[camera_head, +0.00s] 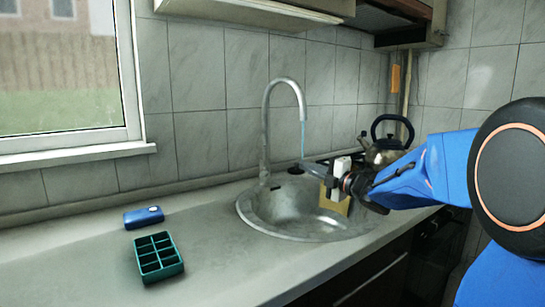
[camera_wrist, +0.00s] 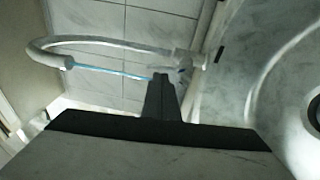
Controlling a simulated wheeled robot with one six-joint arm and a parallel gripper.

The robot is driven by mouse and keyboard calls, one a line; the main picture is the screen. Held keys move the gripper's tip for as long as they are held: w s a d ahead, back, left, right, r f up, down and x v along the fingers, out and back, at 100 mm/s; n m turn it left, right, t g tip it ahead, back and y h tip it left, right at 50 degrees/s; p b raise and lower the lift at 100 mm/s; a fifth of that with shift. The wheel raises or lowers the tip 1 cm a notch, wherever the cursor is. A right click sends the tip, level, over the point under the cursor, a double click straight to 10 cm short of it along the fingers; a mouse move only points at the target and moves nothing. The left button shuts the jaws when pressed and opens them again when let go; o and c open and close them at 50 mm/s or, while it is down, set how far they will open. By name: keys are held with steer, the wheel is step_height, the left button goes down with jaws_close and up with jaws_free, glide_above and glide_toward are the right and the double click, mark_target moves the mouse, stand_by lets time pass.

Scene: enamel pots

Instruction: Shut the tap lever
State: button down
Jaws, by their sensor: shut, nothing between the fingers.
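The tap (camera_head: 266,125) is a grey gooseneck standing at the back left rim of the sink. A thin blue stream of water (camera_head: 302,140) runs from its spout. In the wrist view the tap (camera_wrist: 100,41) lies sideways, with the stream (camera_wrist: 110,73) crossing toward my fingers. My gripper (camera_head: 310,168) is shut and empty over the sink, right of the tap's base. Its fingertips also show in the wrist view (camera_wrist: 161,80), close to the tap's base in that picture. I cannot clearly make out the lever, and contact cannot be told.
The round metal sink (camera_head: 262,222) lies under my gripper, with a tan item (camera_head: 334,203) at its right. A kettle (camera_head: 388,154) stands behind my arm. A blue box (camera_head: 144,217) and a teal compartment tray (camera_head: 158,258) sit on the left counter. A tiled wall (camera_head: 200,145) bounds the back.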

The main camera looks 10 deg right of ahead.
mark_target(265, 157)
steer(key=w+a+r+n+y, duration=0.1)
steer(key=w+a, duration=0.8)
steer(key=w, duration=0.2)
steer(key=shift+w, duration=0.4)
steer(key=shift+r, duration=0.1)
steer(key=shift+w+r, duration=0.5)
steer(key=shift+w, duration=0.3)
steer(key=shift+f, duration=0.1)
